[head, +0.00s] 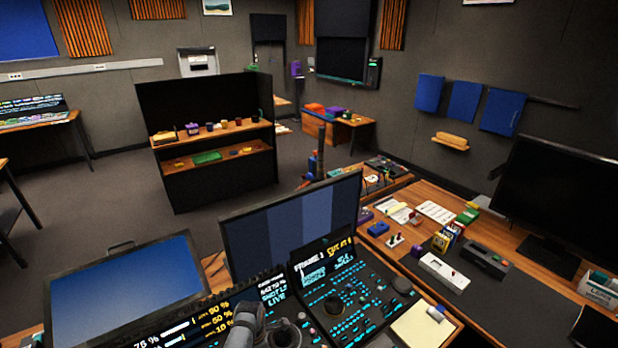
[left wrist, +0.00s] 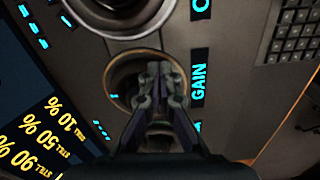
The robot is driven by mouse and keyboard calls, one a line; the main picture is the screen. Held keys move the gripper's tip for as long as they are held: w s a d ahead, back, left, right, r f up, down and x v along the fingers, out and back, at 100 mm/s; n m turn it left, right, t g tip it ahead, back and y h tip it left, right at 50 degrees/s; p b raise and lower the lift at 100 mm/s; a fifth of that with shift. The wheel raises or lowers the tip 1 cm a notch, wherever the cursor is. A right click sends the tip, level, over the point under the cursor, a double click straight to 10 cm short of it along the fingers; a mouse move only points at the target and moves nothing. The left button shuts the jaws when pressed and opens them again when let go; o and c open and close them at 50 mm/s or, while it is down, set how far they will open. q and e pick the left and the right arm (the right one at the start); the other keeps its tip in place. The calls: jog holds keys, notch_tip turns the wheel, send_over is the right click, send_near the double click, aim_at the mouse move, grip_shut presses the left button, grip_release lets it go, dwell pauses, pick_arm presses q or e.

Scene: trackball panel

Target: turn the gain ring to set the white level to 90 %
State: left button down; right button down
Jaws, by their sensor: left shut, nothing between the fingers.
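The gain ring (left wrist: 118,80) is a round dark control with a brownish rim, beside the upright GAIN label (left wrist: 198,82) in the left wrist view. My left gripper (left wrist: 160,72) is shut and empty, its fingertips over the ring's right part and hiding some of it. I cannot tell whether they touch it. In the head view the display (head: 180,332) shows "75 %" in white beside a bar, with 90 %, 50 % and 10 % in yellow. The yellow figures also show in the left wrist view (left wrist: 40,135). My right gripper is not in view.
A larger round control (left wrist: 125,38) sits beside the gain ring. The console (head: 350,300) carries many lit cyan keys. Two monitors, a blue one (head: 125,295) and a striped one (head: 290,230), stand behind it. A notepad (head: 424,328) lies at the console's right.

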pick_arm(q)
jog(key=shift+s+f+m, duration=0.1)
jog(key=shift+s+m, duration=0.1)
jog(key=shift+m, duration=0.1)
jog(key=shift+s+m+p, duration=0.25)
jog(key=shift+m+p, duration=0.15)
jog(key=shift+p, duration=0.2)
jog(key=shift+s+m+p, duration=0.1)
jog(key=shift+m+p, duration=0.2)
jog(key=shift+m, duration=0.3)
